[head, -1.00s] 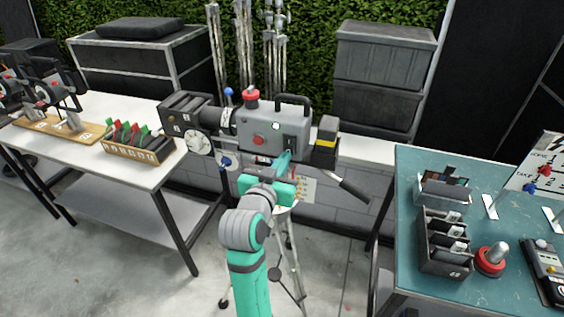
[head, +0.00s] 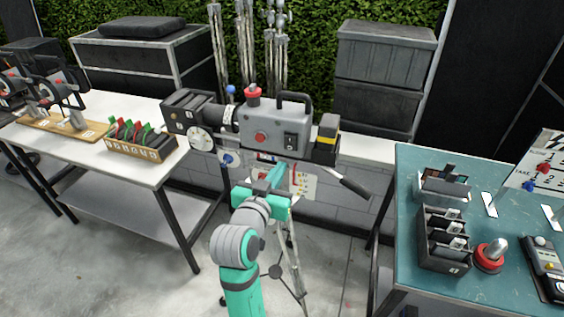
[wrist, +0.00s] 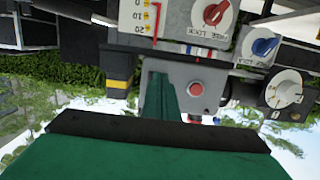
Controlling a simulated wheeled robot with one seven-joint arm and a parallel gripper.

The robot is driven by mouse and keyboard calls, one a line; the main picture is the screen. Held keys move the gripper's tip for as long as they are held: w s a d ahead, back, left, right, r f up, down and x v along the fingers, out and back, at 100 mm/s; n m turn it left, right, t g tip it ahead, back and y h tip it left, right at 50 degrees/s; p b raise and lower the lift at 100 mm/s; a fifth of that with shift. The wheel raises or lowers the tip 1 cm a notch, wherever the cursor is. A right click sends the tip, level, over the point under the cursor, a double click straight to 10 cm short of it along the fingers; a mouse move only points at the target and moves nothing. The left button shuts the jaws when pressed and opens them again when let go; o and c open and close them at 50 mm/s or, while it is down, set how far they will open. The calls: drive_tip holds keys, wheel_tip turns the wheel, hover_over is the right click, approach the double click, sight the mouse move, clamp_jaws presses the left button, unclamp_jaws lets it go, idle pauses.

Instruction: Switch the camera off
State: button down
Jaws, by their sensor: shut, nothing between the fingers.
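The grey film camera (head: 262,118) stands on a tripod in the middle of the head view. Its near side carries a round red button (head: 260,137) and a black rocker switch (head: 290,141) to the right of it. I cannot tell which way the rocker is tipped. My gripper (head: 277,173) is shut and empty, just below the camera body and in front of the tripod head. The wrist view is upside down; there the fingers (wrist: 158,88) overlap the grey body (wrist: 180,78) beside the red button (wrist: 195,89), and the rocker is hidden.
Below the camera are a red knob (wrist: 214,12) marked FREE and LOCK, a blue knob (wrist: 263,46) and a scale panel (head: 303,185). A black pan handle (head: 349,184) sticks out right. A white table (head: 150,172) stands left, a teal table (head: 405,220) right.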

drive_tip(key=s+a+f, duration=0.1)
drive_tip(key=s+a, duration=0.1)
drive_tip(key=s, duration=0.6)
drive_tip(key=shift+s+a+f, duration=0.15)
drive_tip(key=shift+a, duration=0.15)
drive_tip(key=shift+s, duration=0.1)
drive_tip(key=s+f+n+y, duration=0.25)
drive_tip(key=s+f, duration=0.35)
drive_tip(key=f, duration=0.4)
drive_tip(key=s+f+n+y, duration=0.2)
drive_tip(key=s+f+n, duration=0.1)
drive_tip(key=s+f, duration=0.55)
drive_tip(key=s+d+f+m, duration=0.1)
drive_tip(key=s+f, duration=0.1)
drive_tip(key=s, duration=0.8)
drive_tip(key=s+d+f+m, duration=0.1)
drive_tip(key=s+d+f, duration=0.1)
drive_tip(key=s, duration=0.9)
drive_tip(key=shift+f, duration=0.2)
